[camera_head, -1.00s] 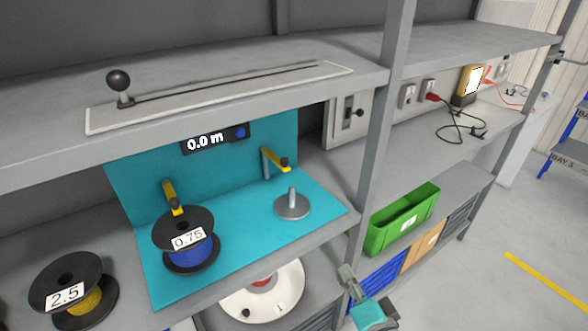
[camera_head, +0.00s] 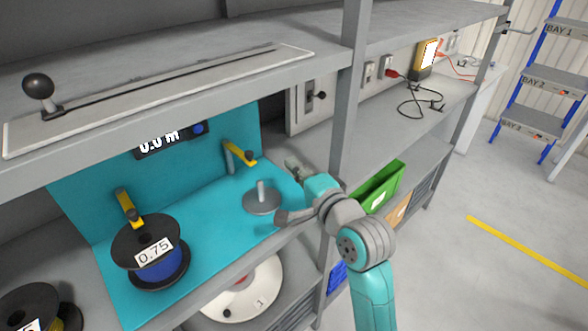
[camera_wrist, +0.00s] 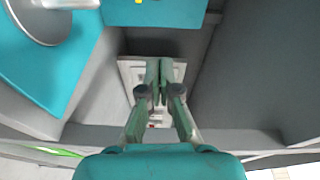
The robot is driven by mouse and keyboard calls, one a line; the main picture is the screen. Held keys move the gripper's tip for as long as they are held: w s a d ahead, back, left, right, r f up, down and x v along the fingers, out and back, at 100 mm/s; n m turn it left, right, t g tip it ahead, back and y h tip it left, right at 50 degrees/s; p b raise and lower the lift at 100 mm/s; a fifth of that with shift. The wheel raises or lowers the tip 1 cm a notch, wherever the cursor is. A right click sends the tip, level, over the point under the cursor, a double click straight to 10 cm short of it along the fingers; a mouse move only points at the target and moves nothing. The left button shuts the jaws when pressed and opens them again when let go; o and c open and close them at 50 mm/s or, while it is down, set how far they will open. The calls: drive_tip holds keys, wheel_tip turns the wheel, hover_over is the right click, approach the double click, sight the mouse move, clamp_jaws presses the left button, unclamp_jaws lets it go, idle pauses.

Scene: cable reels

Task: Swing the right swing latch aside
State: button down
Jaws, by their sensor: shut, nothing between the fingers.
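The right swing latch (camera_head: 240,152) is a yellow bar with a dark knob on a grey post at the teal back panel. It points toward the front right, behind the bare spindle with its round grey base (camera_head: 262,200). My gripper (camera_head: 292,164) is shut and empty, to the right of the latch and apart from it. In the wrist view my gripper's fingers (camera_wrist: 160,75) are together in front of a pale panel. The spindle base (camera_wrist: 38,22) shows there at the upper left. The latch is not clearly visible in the wrist view.
A left yellow latch (camera_head: 128,208) stands over the 0.75 reel (camera_head: 150,258). A grey shelf upright (camera_head: 350,100) rises close behind my wrist. A switch panel (camera_head: 310,100) is on the back wall. A green bin (camera_head: 384,186) sits to the right. The upper shelf hangs overhead.

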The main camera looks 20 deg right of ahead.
drive_tip(key=w+a, duration=0.4)
drive_tip(key=w, duration=0.3)
drive_tip(key=shift+a+f, duration=0.2)
drive_tip(key=shift+a, duration=0.05)
drive_tip(key=shift+w, duration=0.1)
drive_tip(key=shift+a, duration=0.15)
